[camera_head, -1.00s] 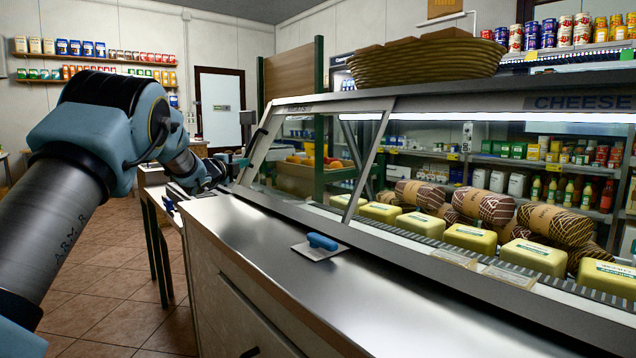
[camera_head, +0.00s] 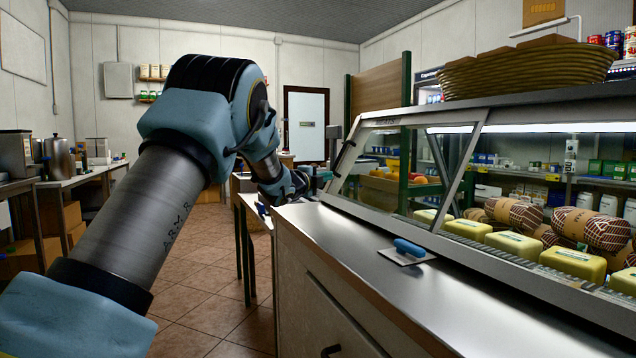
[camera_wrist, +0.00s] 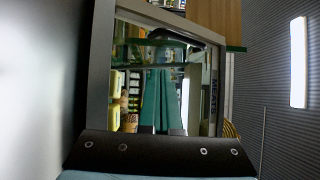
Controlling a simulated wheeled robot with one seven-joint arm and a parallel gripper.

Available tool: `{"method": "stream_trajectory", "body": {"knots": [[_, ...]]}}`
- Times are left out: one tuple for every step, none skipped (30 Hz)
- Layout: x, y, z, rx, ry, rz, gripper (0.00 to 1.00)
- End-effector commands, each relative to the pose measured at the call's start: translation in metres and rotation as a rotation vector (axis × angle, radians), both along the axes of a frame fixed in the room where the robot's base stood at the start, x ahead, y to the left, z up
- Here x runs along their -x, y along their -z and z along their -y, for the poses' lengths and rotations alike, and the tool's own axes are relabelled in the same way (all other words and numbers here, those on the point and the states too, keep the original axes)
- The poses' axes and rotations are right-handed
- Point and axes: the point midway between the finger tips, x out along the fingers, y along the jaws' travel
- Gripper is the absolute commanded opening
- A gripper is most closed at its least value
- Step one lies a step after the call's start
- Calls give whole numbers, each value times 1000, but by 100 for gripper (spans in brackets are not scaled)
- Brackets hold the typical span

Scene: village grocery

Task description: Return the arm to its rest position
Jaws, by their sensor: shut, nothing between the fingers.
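My arm reaches forward from the lower left of the head view, bends at a high elbow and slopes down to its far end. My gripper (camera_head: 302,183) is small and dark there, near the far left end of the deli counter (camera_head: 345,237); its fingers are hard to make out. The wrist view looks at the glass front of the counter and the ceiling. My dark wrist plate crosses its lower edge, with two short grey finger parts just above it. Nothing shows held.
The glass display case (camera_head: 400,165) holds yellow blocks and wrapped rolls. A blue-handled scraper (camera_head: 408,250) lies on the steel counter top. A woven basket (camera_head: 525,66) sits on the case. Tables and boxes (camera_head: 62,218) stand at left; the tiled floor (camera_head: 205,255) between is clear.

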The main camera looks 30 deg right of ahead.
Motion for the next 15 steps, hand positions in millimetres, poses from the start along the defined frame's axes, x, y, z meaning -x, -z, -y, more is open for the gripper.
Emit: {"method": "stream_trajectory", "body": {"knots": [[4,0,-9,-1,-2,-1,0],[7,0,-13,-1,-2,-1,0],[11,0,-19,0,-1,0,0],[13,1,-22,-1,-2,-1,0],[15,1,-26,-1,-2,-1,0],[17,1,-30,0,-1,0,0],[19,1,-33,0,-1,0,0],[20,1,-35,0,-1,0,0],[22,2,-38,-1,-1,0,0],[23,1,-39,-1,-1,0,0],[24,1,-40,-1,0,0,0],[24,1,-41,-1,0,0,0],[25,1,-42,-2,0,1,0],[25,1,-42,-1,0,0,0],[25,1,-42,-1,0,0,0]]}}
